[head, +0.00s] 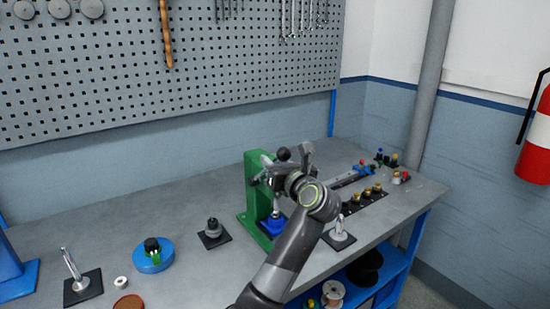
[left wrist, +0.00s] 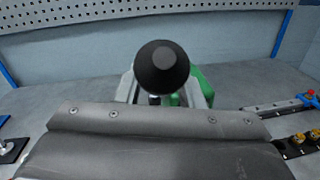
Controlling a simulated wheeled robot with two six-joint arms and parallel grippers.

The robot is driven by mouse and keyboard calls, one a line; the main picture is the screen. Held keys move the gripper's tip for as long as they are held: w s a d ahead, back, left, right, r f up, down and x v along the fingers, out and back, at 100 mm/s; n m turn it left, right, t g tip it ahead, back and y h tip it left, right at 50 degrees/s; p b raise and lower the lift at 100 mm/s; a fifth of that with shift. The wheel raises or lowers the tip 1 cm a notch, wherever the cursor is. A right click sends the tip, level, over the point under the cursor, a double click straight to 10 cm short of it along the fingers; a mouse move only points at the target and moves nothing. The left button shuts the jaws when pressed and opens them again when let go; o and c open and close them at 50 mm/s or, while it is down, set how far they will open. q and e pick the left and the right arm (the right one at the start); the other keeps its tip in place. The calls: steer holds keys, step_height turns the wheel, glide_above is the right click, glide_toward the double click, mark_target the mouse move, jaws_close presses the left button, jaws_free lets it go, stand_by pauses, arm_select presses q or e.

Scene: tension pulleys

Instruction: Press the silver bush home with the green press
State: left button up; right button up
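The green press (head: 254,190) stands on the bench, partly hidden by my left arm. Its lever ends in a black ball knob (head: 284,154), which is large in the left wrist view (left wrist: 161,67). My left gripper (left wrist: 165,97) is at the lever, its grey fingers apart on either side below the knob. I see no clear grip on it. A blue piece (head: 272,224) sits low in the press, with a slim silver part (head: 276,207) above it. I cannot tell whether that silver part is the bush or the ram. My right gripper is not in view.
Left of the press are a black-based fixture (head: 213,234), a blue round holder (head: 153,257), a small pale ring (head: 122,282) and a silver post on a black plate (head: 84,288). Another silver post (head: 340,232) and a rack of brass-coloured parts (head: 359,203) are to the right.

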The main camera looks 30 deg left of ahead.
arm_select(q)
steer(key=shift+s+r, duration=0.1)
steer(key=shift+r, duration=0.05)
steer(key=shift+c, duration=0.7)
jaws_close()
